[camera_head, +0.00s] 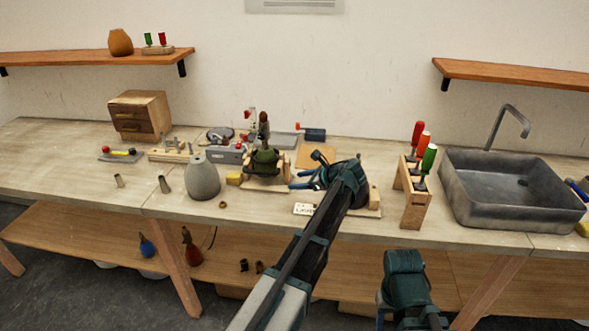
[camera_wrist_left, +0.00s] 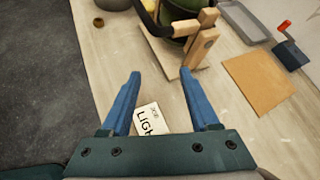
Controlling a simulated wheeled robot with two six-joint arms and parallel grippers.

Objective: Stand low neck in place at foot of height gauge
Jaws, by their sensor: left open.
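Two small grey metal tubes stand apart on the bench at the left in the head view, a shorter one (camera_head: 118,181) and a taller one (camera_head: 163,185); the shorter may be the low neck. I cannot clearly pick out the height gauge; a wooden block on a base (camera_head: 375,197) is partly hidden behind my left gripper (camera_head: 300,180). That gripper is open and empty over the bench, far right of both tubes. In the left wrist view its blue fingers (camera_wrist_left: 160,75) are spread above a white lettered card (camera_wrist_left: 150,120). My right arm shows at the lower right, its fingertips unclear.
A grey vase (camera_head: 202,180), a brass ring (camera_head: 222,204) and a wooden stand with a green vessel (camera_head: 265,160) lie between the tubes and my left gripper. The left front bench is mostly clear.

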